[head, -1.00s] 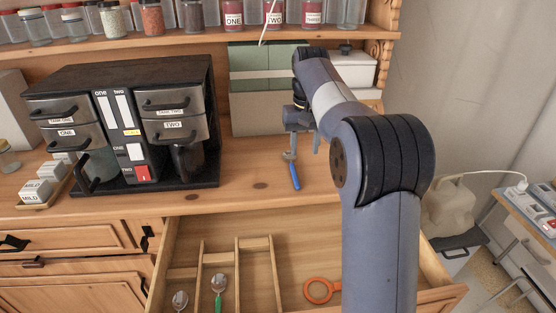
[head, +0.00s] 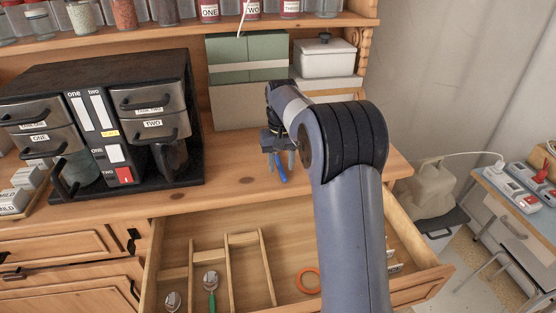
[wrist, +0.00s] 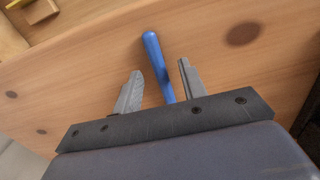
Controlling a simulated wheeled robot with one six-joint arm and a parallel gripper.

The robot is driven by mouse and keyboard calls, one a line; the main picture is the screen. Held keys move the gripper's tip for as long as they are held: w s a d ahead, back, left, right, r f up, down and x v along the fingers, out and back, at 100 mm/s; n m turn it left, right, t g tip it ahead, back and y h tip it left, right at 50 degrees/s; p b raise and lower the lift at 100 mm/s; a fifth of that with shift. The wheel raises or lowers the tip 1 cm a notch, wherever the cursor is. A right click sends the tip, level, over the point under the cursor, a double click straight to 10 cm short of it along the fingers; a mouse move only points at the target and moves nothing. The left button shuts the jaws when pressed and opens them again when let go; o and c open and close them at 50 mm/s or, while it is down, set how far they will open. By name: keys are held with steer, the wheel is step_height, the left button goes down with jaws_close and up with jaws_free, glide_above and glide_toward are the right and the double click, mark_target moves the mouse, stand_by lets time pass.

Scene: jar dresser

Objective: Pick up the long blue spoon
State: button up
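The long blue spoon (head: 282,173) lies on the wooden counter top. In the head view only part of its blue handle shows below my gripper (head: 281,164); the rest is hidden behind the gripper. In the wrist view the blue handle (wrist: 155,55) runs between the two grey fingers of my gripper (wrist: 160,70), with a gap on both sides. The fingers are open and stand apart from the handle. The spoon's other end is hidden behind the gripper body.
An open drawer (head: 190,230) below the counter holds a green-handled spoon (head: 211,292), another spoon (head: 172,301) and an orange ring (head: 308,281). A black double coffee machine (head: 105,130) stands left. Green boxes (head: 248,58) and a white lidded container (head: 326,58) stand behind.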

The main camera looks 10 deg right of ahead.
steer(key=shift+f, duration=0.45)
steer(key=shift+c, duration=0.2)
jaws_close()
step_height(320, 180, up, 10)
steer(key=shift+b, duration=0.35)
